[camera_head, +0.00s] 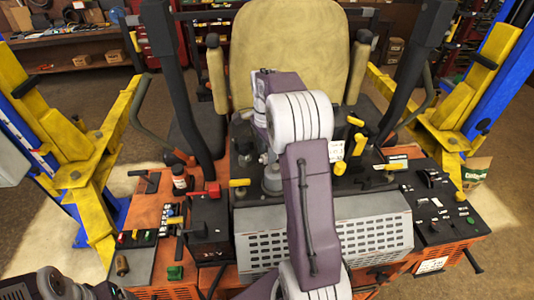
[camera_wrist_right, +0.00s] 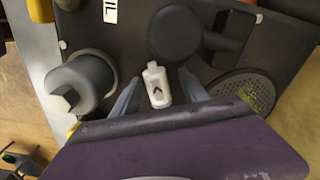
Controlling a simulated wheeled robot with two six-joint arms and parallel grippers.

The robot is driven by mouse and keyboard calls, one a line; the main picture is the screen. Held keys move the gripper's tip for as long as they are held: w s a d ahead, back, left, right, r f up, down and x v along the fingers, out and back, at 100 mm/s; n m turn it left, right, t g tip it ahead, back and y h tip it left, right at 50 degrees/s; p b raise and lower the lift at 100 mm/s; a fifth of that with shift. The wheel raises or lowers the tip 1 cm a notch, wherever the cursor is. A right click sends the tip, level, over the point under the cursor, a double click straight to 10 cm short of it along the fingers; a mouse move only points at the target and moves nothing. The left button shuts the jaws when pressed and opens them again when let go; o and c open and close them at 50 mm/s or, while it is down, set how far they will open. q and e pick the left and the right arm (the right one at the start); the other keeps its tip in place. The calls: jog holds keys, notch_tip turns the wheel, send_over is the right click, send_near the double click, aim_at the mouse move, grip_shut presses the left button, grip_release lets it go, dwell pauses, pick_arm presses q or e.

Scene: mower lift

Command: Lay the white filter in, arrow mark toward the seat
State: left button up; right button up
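In the right wrist view a small white filter (camera_wrist_right: 158,88) with a narrower neck carries a black arrow mark that points toward the top of the picture. My right gripper (camera_wrist_right: 161,76) has its fingers apart, one on each side of the filter, with a gap visible on both sides. I cannot tell whether the filter rests on the dark deck below. In the head view my right arm reaches over the mower and hides the filter and the fingertips. The tan mower seat (camera_head: 290,40) stands behind. My left gripper is not in the head view; only arm parts show at bottom left.
Around the filter are a grey cylinder with a faceted cap (camera_wrist_right: 78,85), a dark round housing (camera_wrist_right: 180,35) and a round grille (camera_wrist_right: 240,95) with yellow-green bits. Yellow lift posts (camera_head: 85,140) flank the mower. A perforated grey panel (camera_head: 375,245) lies in front.

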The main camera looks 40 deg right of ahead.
aim_at(266, 154)
notch_tip(266, 154, up, 8)
jog(key=p, duration=0.5)
jog(key=shift+f, duration=0.25)
notch_tip(266, 154, up, 5)
jog(key=shift+a, duration=0.1)
jog(key=shift+s, duration=0.1)
